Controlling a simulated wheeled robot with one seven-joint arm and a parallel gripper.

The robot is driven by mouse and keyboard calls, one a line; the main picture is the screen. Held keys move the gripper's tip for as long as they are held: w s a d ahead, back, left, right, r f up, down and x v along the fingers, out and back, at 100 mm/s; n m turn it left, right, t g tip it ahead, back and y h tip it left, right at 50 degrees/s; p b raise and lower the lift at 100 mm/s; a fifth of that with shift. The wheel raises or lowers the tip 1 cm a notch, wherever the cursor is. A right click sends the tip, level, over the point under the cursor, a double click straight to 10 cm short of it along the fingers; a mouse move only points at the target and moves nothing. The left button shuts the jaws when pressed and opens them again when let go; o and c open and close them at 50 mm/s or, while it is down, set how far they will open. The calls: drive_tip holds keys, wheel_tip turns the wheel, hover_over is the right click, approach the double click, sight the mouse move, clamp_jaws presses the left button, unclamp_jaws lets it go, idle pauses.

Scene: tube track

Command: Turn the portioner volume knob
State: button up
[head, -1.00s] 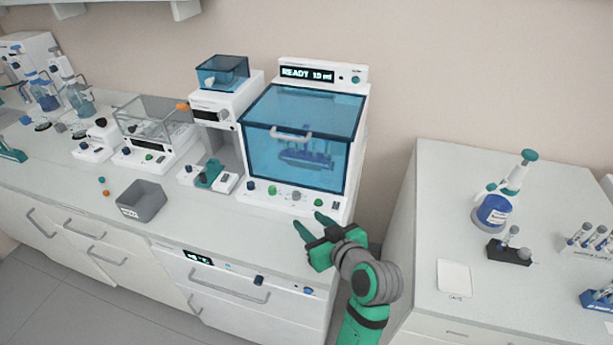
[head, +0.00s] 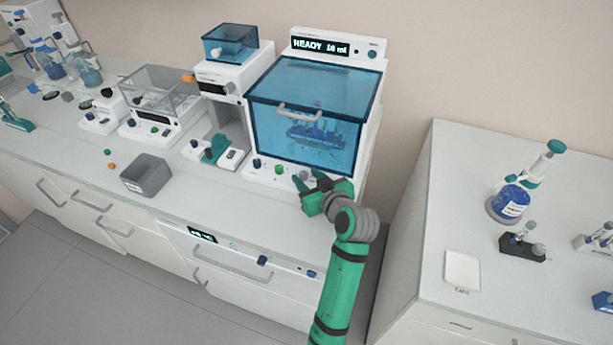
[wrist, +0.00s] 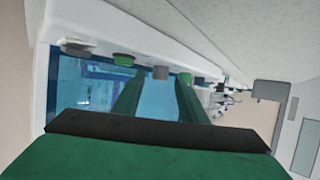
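The portioner (head: 335,48) is a white machine with a blue see-through hood and a display reading READY 10 ml. A row of knobs runs along its front lower edge: a blue knob (head: 257,164), a green knob (head: 280,169) and a grey knob (head: 303,175). Which one sets the volume cannot be read. My gripper (head: 313,183) is at the right part of this row. In the wrist view, its two green fingers (wrist: 158,93) are apart, with a grey knob (wrist: 160,72) between or just beyond their tips. Contact cannot be told.
A clear-walled balance (head: 160,95) and a smaller blue-lidded device (head: 230,75) stand to the left. A grey bin (head: 146,175) sits near the counter's front.

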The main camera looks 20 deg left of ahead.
drive_tip(key=shift+w+a+f, duration=0.2)
drive_tip(key=shift+w+a, duration=0.2)
drive_tip(key=shift+w, duration=0.05)
clamp_jaws()
